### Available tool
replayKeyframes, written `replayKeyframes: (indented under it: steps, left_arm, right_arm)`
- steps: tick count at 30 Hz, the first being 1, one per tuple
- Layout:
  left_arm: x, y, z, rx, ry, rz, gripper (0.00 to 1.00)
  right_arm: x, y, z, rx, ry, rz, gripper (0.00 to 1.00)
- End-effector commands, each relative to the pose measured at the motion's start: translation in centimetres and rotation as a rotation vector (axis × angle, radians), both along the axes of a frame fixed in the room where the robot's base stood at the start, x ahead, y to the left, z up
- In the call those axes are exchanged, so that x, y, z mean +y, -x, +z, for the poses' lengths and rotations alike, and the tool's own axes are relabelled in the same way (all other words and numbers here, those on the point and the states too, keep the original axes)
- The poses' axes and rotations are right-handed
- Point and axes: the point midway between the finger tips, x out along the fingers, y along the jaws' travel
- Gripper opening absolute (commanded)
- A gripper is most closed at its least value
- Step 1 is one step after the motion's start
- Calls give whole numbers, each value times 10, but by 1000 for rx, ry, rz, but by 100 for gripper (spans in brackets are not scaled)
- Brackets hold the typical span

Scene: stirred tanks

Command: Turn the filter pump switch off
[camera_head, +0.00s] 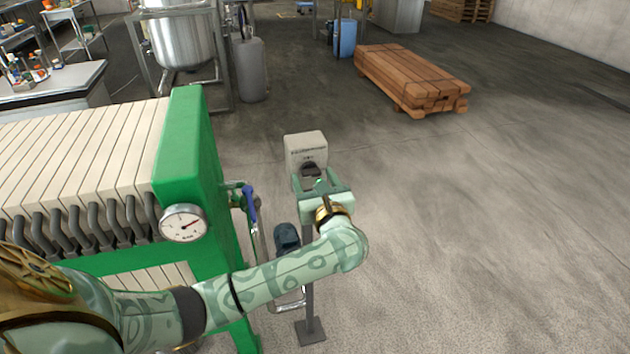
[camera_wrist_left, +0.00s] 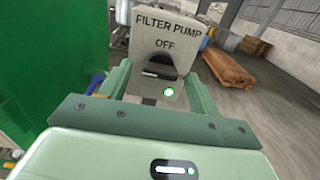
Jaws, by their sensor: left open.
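The filter pump switch box (camera_head: 305,148) is a pale grey box on a thin post, right of the green filter press. In the left wrist view the box (camera_wrist_left: 190,38) reads "FILTER PUMP" with "OFF" below. Its dark knob (camera_wrist_left: 158,66) sits under "OFF", with its broad grip lying roughly crosswise. A green lamp (camera_wrist_left: 168,92) glows below the knob. My left gripper (camera_head: 314,180) is open in front of the box, its fingers on either side of the knob (camera_head: 311,168). I cannot tell whether they touch it. My right gripper is not in view.
The green filter press (camera_head: 185,135) with a gauge (camera_head: 184,222) and a blue-handled valve (camera_head: 250,204) stands close on the left. A dark motor-like unit (camera_head: 287,238) is behind my forearm. A timber stack (camera_head: 410,78) lies farther back. The floor on the right is clear.

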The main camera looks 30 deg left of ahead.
Motion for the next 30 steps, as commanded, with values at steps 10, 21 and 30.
replayKeyframes:
  steps: [10, 21, 30]
  left_arm:
    - [0, 0, 0, 1, 0, 0, 23]
    - [-1, 1, 0, 27, -19, 0, 17]
    - [-1, 1, 1, 162, -133, 0, 17]
  right_arm:
    - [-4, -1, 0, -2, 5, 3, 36]
    - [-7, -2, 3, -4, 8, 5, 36]
    - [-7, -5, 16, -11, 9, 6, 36]
